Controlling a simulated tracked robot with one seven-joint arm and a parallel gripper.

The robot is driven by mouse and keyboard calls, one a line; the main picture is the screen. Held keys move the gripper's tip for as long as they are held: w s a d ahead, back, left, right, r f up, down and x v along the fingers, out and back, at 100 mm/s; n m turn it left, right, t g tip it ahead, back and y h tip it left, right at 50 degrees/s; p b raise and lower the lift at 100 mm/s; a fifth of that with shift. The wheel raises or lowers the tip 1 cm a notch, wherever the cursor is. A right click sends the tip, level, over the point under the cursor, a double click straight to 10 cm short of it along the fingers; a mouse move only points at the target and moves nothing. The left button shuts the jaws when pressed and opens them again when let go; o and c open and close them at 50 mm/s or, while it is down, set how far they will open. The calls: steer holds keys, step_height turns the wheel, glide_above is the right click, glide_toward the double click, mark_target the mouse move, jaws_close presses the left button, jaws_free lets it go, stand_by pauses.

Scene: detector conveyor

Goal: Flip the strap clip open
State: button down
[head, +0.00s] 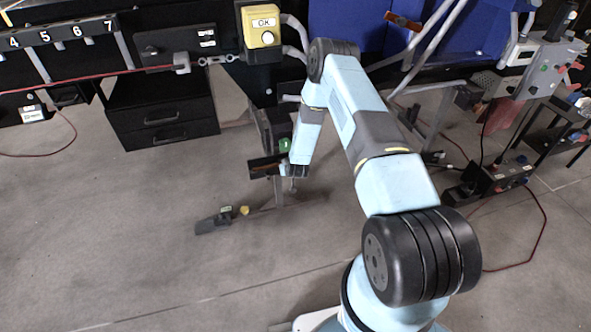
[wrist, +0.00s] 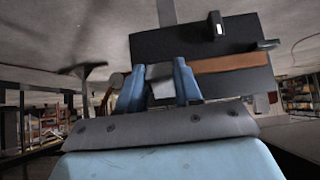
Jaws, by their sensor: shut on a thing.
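A black plate with an orange-brown strap (wrist: 228,64) across it fills the upper right of the wrist view. Two small dark upright pieces stand on the plate, one (wrist: 216,24) with a white mark and one (wrist: 266,45) near its right edge. My gripper (wrist: 158,78) has its two blue fingers around a small grey piece at the strap's left end, which looks like the strap clip (wrist: 160,82). The fingers hide much of it. In the head view the dark plate (head: 262,167) is small, with my gripper (head: 284,170) at its right side.
A stand with a long low foot (head: 212,222) is on the floor below the plate. A black drawer unit (head: 160,125) stands to the left. A yellow OK button box (head: 262,28) is above. A red cord (head: 100,75) runs along the left.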

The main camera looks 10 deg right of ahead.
steer(key=shift+w+r, duration=0.1)
steer(key=shift+w, duration=0.1)
steer(key=c, duration=0.8)
jaws_free()
steer(key=shift+o, duration=0.2)
steer(key=shift+s, duration=0.1)
steer(key=v, duration=1.3)
steer(key=shift+s+r, duration=0.2)
steer(key=shift+r, duration=0.05)
steer(key=shift+d, duration=0.1)
